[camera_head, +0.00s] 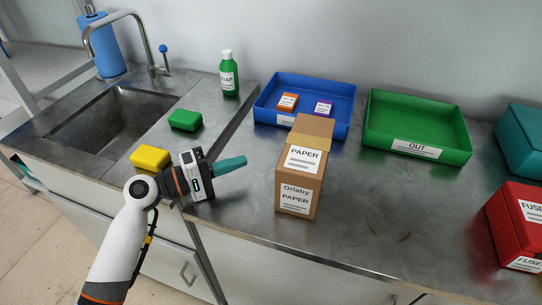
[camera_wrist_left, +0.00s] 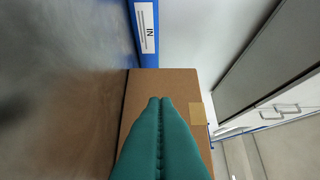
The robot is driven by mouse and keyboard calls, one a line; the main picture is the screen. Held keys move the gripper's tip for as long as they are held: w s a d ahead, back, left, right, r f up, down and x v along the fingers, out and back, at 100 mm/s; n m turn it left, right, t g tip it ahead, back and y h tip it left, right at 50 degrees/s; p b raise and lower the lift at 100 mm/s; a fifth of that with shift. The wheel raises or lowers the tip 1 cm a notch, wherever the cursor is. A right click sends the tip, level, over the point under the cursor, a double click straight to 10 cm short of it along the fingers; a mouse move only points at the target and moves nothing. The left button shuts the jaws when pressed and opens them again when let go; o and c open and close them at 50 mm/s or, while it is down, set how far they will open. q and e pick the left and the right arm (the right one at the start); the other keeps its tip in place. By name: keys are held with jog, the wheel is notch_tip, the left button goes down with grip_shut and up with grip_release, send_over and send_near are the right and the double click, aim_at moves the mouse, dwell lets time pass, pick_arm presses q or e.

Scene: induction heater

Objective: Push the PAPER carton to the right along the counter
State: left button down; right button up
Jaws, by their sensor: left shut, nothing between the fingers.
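The brown PAPER carton (camera_head: 302,170) stands upright on the steel counter, in front of the blue tray. White labels are on its top and front. My left gripper (camera_head: 243,160) is shut and empty, with teal fingers pointing right toward the carton's left side. A gap shows between the fingertips and the carton in the head view. In the left wrist view the shut fingers (camera_wrist_left: 160,100) point at the carton's plain brown side (camera_wrist_left: 180,80). The right gripper is not in view.
Behind the carton stand a blue tray (camera_head: 259,112) with two small boxes and a green OUT tray (camera_head: 455,152). Red FUSE boxes (camera_head: 505,222) stand at the far right. The counter between carton and red boxes is clear. A sink (camera_head: 110,120), sponges and a green bottle (camera_head: 229,76) are left.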

pick_arm(q)
jog(key=x, duration=0.4)
jog(key=shift+r+p, duration=0.15)
jog(key=shift+p, duration=0.2)
jog(key=d, duration=0.1)
jog(key=d+p, duration=0.1)
jog(key=d, duration=0.1)
jog(key=shift+s+d, duration=0.25)
jog(key=shift+d, duration=0.05)
jog(key=shift+s+d, duration=0.15)
jog(key=shift+d, duration=0.35)
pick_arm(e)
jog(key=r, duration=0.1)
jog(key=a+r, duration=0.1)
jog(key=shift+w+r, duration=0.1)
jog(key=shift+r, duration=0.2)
